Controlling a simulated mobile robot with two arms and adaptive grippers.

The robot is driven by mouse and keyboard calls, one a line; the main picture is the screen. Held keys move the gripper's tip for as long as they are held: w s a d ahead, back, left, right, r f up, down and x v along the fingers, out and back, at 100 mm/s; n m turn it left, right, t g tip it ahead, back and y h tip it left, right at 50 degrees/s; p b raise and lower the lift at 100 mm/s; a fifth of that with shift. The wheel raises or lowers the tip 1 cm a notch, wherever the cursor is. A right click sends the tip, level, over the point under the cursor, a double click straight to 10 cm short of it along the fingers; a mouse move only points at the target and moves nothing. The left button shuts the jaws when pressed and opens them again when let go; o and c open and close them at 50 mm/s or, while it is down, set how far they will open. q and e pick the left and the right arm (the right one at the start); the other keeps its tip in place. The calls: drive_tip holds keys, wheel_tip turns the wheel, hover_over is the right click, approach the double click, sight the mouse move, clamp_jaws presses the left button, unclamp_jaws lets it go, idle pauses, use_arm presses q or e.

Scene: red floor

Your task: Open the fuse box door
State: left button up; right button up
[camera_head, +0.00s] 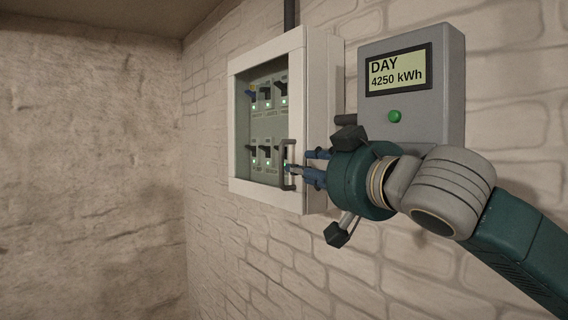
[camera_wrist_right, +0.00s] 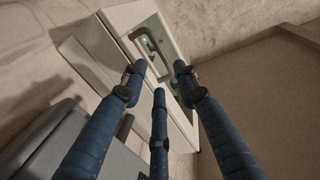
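The fuse box (camera_head: 317,110) is a white box on the brick wall, with a glazed, white-framed door (camera_head: 267,56) that looks shut. Two rows of breaker switches show through the glass. A dark bar handle (camera_head: 284,180) stands upright at the door's right edge; it also shows in the right wrist view (camera_wrist_right: 149,42). My right gripper (camera_head: 292,169) has its blue fingertips at the handle. In the right wrist view the three fingers (camera_wrist_right: 157,76) are spread apart, with the handle just beyond and between their tips. I cannot tell whether they touch it. My left gripper is out of view.
A grey meter (camera_head: 412,120) reading "DAY 4250 kWh" with a green button is fixed to the wall right of the fuse box, close behind my right wrist. A dark conduit (camera_head: 291,14) rises above the box. The space left of the box is clear up to the side wall.

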drive_tip(key=shift+p+x, duration=2.5)
drive_tip(key=shift+x, duration=2.8)
drive_tip(key=shift+d+f, duration=0.1)
drive_tip(key=shift+c, duration=0.5)
clamp_jaws()
